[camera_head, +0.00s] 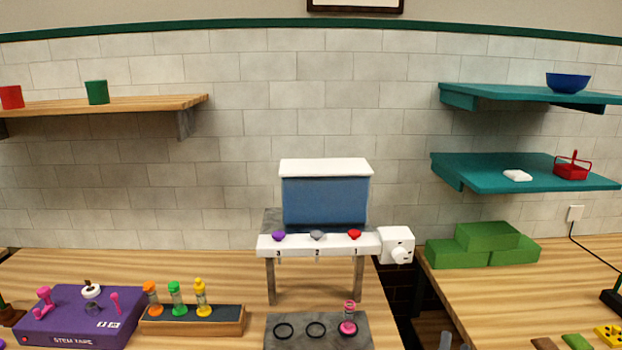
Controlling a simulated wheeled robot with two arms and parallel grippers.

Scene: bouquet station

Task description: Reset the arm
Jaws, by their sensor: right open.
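My right gripper (455,344) just enters at the bottom edge, right of centre. Only its grey fingertips show, a little apart, with nothing seen between them. The rest of it is cut off by the frame. It is to the right of the grey plate (288,341) on the counter. My left gripper is not in view.
A blue and white dispenser (325,201) with numbered knobs stands behind the plate. A pink-topped vial (348,318) is on the plate's right ring. A purple stem tape box (82,315) and a wooden vial rack (193,321) sit left. Green blocks (487,236) lie right.

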